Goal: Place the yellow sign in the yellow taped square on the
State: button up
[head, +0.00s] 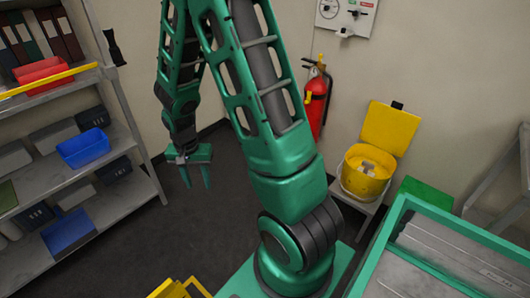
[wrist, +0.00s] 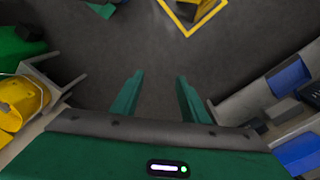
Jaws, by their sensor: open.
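My gripper (head: 197,180) hangs open and empty above the dark floor, its two green fingers pointing down. Its fingers also show in the wrist view (wrist: 160,76), with only bare floor between them. At the top edge of the wrist view, a yellow taped outline (wrist: 176,23) lies on the floor. A yellow object with a dark part (wrist: 198,8), possibly the yellow sign, shows within or over this outline and is cut off by the frame. A yellow piece (head: 178,289) shows at the bottom edge of the head view. I cannot tell whether it is sign or tape.
A shelf rack (head: 92,190) with bins and binders stands on the left. A yellow bucket (head: 352,186) sits on a small stand by the back wall, near a red extinguisher (head: 316,100). A green-framed table (head: 375,245) is at right. The floor below my gripper is clear.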

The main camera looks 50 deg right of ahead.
jog(key=s+d+r+n, duration=0.2)
jog(key=s+d+r, duration=0.4)
jog(key=s+r, duration=0.55)
jog(key=s+r+n, duration=0.2)
jog(key=s+r, duration=0.7)
jog(key=s, duration=0.3)
jog(key=shift+s+d+r+y, duration=0.2)
jog(key=shift+s+r+y, duration=0.1)
jog(key=shift+s+r, duration=0.1)
jog(key=shift+w, duration=0.1)
jog(key=shift+w+f, duration=0.35)
jog(key=shift+w, duration=0.4)
jog(key=shift+c, duration=0.3)
jog(key=shift+s+r, duration=0.1)
jog(key=shift+s, duration=0.05)
jog(key=shift+c, duration=0.9)
jog(key=shift+d, duration=0.15)
